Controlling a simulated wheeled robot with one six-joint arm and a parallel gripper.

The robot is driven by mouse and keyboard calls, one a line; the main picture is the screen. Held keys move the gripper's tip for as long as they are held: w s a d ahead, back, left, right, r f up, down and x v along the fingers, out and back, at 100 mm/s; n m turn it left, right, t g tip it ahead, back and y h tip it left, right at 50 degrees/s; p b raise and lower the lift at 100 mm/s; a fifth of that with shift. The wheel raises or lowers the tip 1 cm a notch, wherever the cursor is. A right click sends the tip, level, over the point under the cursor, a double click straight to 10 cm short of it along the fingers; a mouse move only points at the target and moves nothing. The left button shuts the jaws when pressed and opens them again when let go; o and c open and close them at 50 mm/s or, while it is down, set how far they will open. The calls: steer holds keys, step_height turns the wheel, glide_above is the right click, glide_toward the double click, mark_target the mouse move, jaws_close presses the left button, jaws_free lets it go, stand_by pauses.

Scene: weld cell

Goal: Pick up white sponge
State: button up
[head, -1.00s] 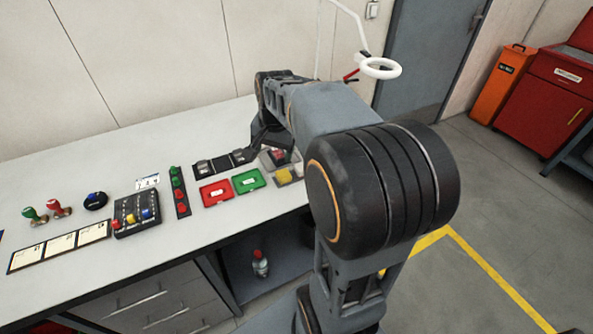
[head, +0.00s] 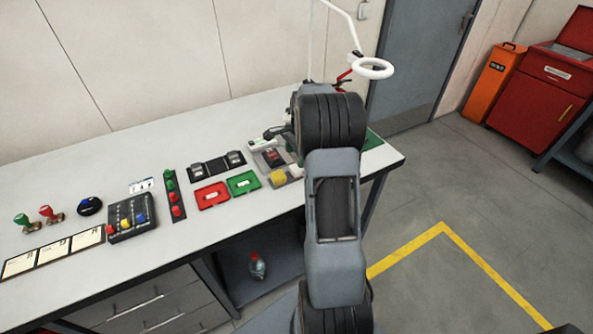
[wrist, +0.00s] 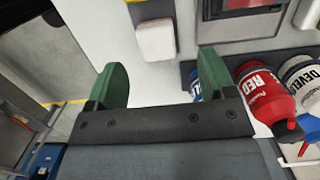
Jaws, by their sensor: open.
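A red bottle (wrist: 263,92) and a white bottle (wrist: 302,75) stand right of the right fingertip. A grey tray (wrist: 235,35) lies beyond them. In the head view, a red tray (head: 211,196), a green tray (head: 243,182) and a ring lamp (head: 373,68) are on the bench.

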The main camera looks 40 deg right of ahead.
mark_target(296, 168)
steer(key=shift+s+a+f+p, duration=0.15)
steer(key=shift+f+p, duration=0.1)
steer(key=shift+f, duration=1.3)
steer(key=shift+a+f+p, duration=0.1)
steer(key=shift+f+p, duration=0.15)
steer(key=shift+f, duration=1.25)
steer(key=c, duration=1.1)
steer(key=shift+o, duration=0.2)
steer(key=shift+r, duration=0.1)
